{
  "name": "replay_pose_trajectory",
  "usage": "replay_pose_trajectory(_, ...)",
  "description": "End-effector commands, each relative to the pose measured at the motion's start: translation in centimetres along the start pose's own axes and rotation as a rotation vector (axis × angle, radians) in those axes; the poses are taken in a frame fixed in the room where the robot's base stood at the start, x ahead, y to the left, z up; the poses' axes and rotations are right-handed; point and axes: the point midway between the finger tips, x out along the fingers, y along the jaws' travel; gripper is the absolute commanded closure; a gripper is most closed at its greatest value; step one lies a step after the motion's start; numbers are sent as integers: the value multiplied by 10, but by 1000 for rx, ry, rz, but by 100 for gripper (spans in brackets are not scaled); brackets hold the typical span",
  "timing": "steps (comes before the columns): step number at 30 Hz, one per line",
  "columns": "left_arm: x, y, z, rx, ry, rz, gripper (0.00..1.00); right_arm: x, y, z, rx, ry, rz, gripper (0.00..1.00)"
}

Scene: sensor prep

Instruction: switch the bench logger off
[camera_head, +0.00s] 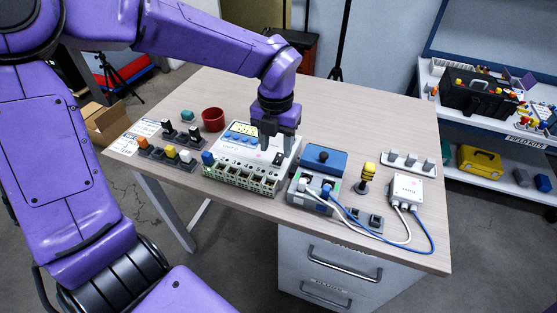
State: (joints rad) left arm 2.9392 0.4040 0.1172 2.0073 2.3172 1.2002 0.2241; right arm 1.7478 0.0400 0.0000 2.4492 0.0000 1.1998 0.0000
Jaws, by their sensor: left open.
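My left gripper (275,144) points down over the right part of the device, close to the switch. It is open with nothing between its fingers. It hides part of the top face, and I cannot tell whether it touches. My right gripper is not in view.
A blue-topped box (325,157) with cables stands just right of the logger, then a yellow-topped plug (368,170) and a white sensor box (407,187). A red cup (213,119) and coloured plugs (170,151) stand left. The table's back right is clear.

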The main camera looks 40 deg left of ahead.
Motion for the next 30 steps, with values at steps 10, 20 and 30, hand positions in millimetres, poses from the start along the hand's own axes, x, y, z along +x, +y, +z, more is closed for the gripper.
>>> replay_pose_trajectory(10, 39, -1, 0, 3, 0, 2, 51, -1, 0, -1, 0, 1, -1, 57)
replay_pose_trajectory(20, 39, -2, 1, 5, 0, 1, 93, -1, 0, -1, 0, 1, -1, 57)
replay_pose_trajectory(30, 28, -3, 4, 4, 99, -2, 100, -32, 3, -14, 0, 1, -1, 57)
